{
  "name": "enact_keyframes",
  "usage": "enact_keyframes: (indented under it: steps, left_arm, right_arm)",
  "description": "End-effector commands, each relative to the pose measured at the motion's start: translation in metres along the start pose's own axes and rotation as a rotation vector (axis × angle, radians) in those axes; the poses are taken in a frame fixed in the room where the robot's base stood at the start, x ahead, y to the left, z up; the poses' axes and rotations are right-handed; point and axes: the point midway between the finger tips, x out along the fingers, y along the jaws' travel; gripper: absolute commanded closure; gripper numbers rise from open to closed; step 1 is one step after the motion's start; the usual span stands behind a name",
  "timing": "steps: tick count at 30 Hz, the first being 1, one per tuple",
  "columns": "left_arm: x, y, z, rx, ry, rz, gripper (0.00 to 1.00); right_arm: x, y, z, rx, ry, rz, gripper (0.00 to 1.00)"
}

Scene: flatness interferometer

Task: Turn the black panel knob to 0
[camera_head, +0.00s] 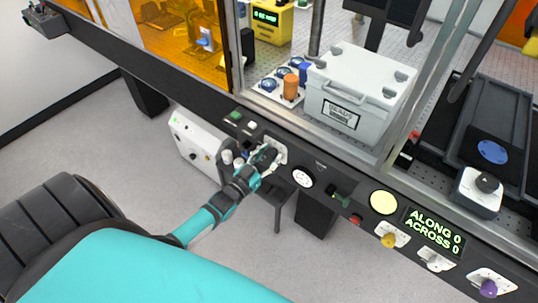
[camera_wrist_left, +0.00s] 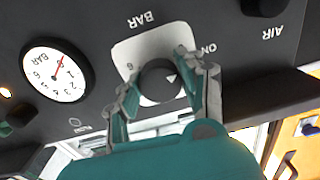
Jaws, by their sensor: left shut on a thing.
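The black panel knob (camera_wrist_left: 160,84) sits on a white plate (camera_wrist_left: 134,47) on the dark front panel, with a white pointer mark toward the right in the left wrist view. A "6" shows at the plate's left and "BAR" is printed beyond it; no 0 is readable on the plate. My left gripper (camera_wrist_left: 166,90) has a finger on each side of the knob and is shut on it. In the head view my left gripper (camera_head: 268,157) reaches the panel and mostly hides the knob; the white plate (camera_head: 282,147) shows beside it. My right gripper is not in view.
A round white gauge (camera_wrist_left: 57,75) with a red needle sits beside the plate, also in the head view (camera_head: 302,178). Another black knob (camera_wrist_left: 266,4) lies near "AIR". Along the panel are a green button (camera_head: 235,115), a yellow knob (camera_head: 389,240) and a purple knob (camera_head: 488,287).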

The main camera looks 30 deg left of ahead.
Motion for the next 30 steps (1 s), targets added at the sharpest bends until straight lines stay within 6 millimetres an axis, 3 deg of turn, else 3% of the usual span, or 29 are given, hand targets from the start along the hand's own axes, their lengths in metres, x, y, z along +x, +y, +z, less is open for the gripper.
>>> enact_keyframes:
  steps: [9,23,24,30]
  left_arm:
    - [-0.0009,-0.0001,0.0019,-0.097,-0.008,-0.001,0.93]
    - [-0.0011,0.0003,0.0027,-0.112,-0.009,-0.001,0.93]
    - [-0.0011,0.0003,0.0027,-0.112,-0.009,-0.001,0.6]
    - [-0.0007,0.0004,0.0017,-0.11,-0.007,0.0,0.37]
  right_arm:
    - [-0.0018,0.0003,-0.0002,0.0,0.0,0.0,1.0]
    - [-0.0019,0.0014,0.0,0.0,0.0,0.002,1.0]
    - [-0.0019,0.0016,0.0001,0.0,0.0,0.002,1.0]
    - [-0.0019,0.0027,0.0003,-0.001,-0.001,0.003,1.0]
